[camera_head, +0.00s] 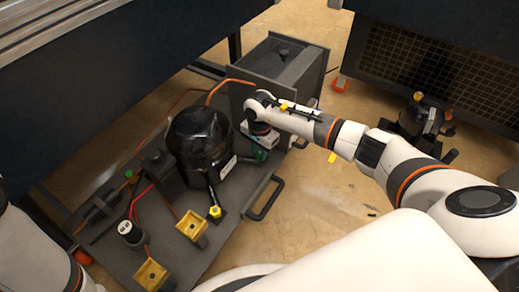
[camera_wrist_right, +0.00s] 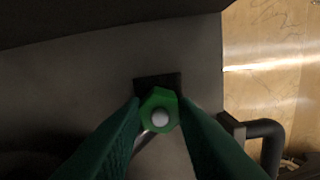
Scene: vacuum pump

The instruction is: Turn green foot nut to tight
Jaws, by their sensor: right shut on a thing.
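The green foot nut (camera_wrist_right: 159,110) is a hex nut around a pale stud end, on a dark foot in the right wrist view. In the head view the green nut (camera_head: 260,156) shows at the right foot of the black pump (camera_head: 199,140). My right gripper (camera_wrist_right: 159,108) has its two dark fingers on either side of the nut and is shut on it. In the head view my right gripper (camera_head: 261,143) reaches the nut from above, and its fingertips are partly hidden. My left arm shows at the left edge, but its gripper is out of view.
The grey base plate (camera_head: 222,222) carries the pump, yellow brackets (camera_head: 192,229), a white-topped cylinder (camera_head: 130,233) and cables. A dark box (camera_head: 278,72) stands behind my right gripper. A black handle (camera_head: 265,201) sticks out at the plate's right edge.

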